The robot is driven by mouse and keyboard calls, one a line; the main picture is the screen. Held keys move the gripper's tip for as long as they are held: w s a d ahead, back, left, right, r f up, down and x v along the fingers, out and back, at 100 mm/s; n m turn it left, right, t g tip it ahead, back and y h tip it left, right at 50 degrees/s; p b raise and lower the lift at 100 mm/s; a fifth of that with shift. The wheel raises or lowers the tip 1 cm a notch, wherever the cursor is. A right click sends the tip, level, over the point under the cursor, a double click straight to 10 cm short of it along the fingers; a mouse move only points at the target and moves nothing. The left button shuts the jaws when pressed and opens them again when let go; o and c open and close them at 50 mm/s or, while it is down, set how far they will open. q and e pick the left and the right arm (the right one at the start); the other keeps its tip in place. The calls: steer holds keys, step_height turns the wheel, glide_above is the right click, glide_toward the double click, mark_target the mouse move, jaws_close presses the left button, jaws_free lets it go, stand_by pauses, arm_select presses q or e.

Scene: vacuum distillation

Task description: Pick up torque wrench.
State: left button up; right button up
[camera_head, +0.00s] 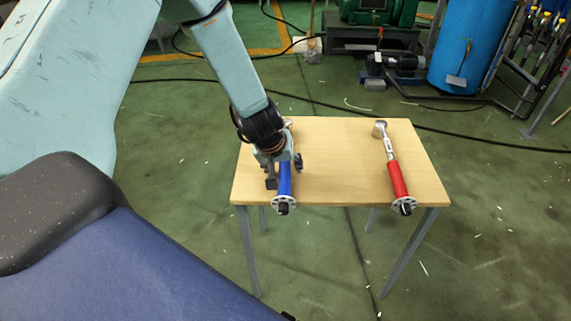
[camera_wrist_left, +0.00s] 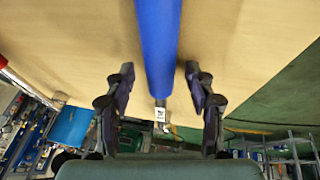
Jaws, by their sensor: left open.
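A torque wrench with a blue handle (camera_head: 285,182) lies on the small wooden table, its round end at the front edge. Its far part is hidden behind my left gripper (camera_head: 284,172). My left gripper is open over the blue wrench. In the left wrist view the blue handle (camera_wrist_left: 157,45) runs between the two dark fingers (camera_wrist_left: 160,95), with a gap on both sides. A second torque wrench with a red handle (camera_head: 397,178) lies to the right on the same table, its silver head toward the back. My right gripper is not in view.
The table (camera_head: 340,165) is bare between the two wrenches. Its thin legs stand on a green floor (camera_head: 480,200) with cables across it. A blue tank (camera_head: 462,45) and a pump (camera_head: 400,62) stand behind at the right.

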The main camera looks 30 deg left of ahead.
arm_select(q)
steer(key=shift+a, duration=0.1)
steer(key=shift+c, duration=0.2)
jaws_close()
stand_by(0.4)
steer(key=shift+w+r, duration=0.1)
steer(key=shift+r, duration=0.05)
